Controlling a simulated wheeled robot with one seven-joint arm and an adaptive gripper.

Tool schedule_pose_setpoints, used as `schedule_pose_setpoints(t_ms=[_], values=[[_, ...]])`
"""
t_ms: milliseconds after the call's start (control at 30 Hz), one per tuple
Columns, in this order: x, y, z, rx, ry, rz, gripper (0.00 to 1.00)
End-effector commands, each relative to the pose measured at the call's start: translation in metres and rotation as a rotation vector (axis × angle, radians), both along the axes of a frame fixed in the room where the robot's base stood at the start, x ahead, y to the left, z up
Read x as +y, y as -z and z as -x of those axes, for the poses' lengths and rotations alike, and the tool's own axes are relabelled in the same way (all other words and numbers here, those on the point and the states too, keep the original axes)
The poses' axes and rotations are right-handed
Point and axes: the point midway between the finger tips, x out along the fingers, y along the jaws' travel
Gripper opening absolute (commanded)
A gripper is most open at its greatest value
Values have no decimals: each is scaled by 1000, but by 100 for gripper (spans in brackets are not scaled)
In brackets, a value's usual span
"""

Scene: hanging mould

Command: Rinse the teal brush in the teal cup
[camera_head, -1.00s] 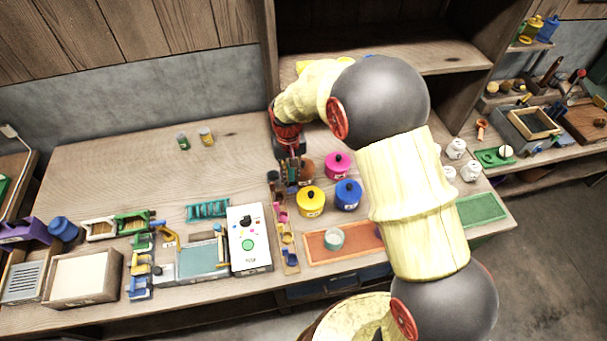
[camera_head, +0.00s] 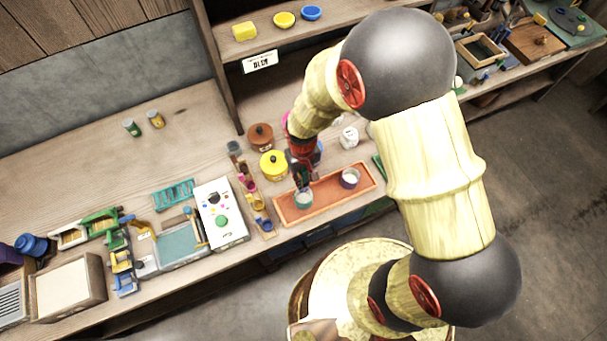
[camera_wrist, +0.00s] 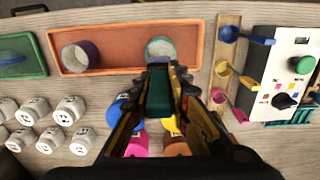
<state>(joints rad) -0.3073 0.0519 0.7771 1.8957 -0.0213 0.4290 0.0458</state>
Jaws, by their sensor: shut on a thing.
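The teal cup (camera_head: 304,199) stands upright in the orange-brown tray (camera_head: 328,197), towards its left end. In the wrist view the teal cup (camera_wrist: 161,49) is just beyond my fingertips, with a pale inside. My gripper (camera_head: 302,179) points down right over the cup. It is shut on the teal brush, whose teal handle (camera_wrist: 158,96) shows between the fingers (camera_wrist: 160,78) in the wrist view. The brush's tip is hidden, so I cannot tell whether it is inside the cup.
A purple cup (camera_head: 350,177) stands in the same tray, to the right. Yellow (camera_head: 273,165) and brown (camera_head: 260,136) pots stand behind. A white control box (camera_head: 220,213) is farther left.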

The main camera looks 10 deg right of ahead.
Motion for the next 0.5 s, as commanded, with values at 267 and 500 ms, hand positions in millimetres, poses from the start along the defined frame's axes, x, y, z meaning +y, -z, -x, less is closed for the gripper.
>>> schedule_pose_setpoints(t_ms=[267, 500], values=[[0, 26, 0, 1, 1, 0, 0], [0, 47, 0, 0, 1, 0, 0]])
